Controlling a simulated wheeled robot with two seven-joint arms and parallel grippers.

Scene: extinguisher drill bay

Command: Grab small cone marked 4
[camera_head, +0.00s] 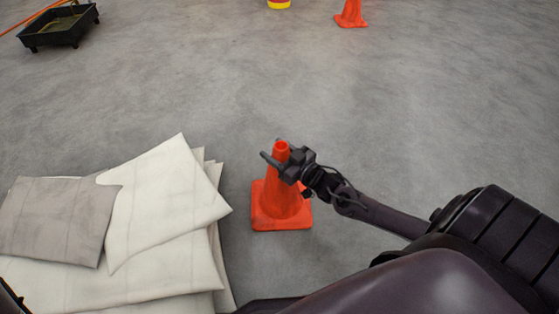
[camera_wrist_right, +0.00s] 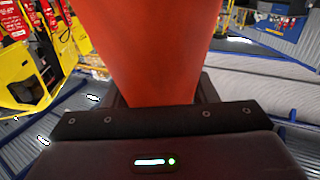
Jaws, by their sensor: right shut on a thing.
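A small orange cone (camera_head: 281,203) stands upright on the grey floor, right of the folded cloths. My right gripper (camera_head: 281,155) comes in from the right and is shut on the cone near its top. In the right wrist view the orange cone (camera_wrist_right: 155,50) fills the middle, between the fingers of my right gripper (camera_wrist_right: 157,95). No number 4 can be read on the side of the cone that shows. My left gripper is not in view.
A stack of pale folded cloths (camera_head: 165,205) lies left of the cone. Another orange cone (camera_head: 351,14) stands far back, beside a yellow and red object (camera_head: 278,4). A black tray (camera_head: 58,27) is at the far left. The floor between is clear.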

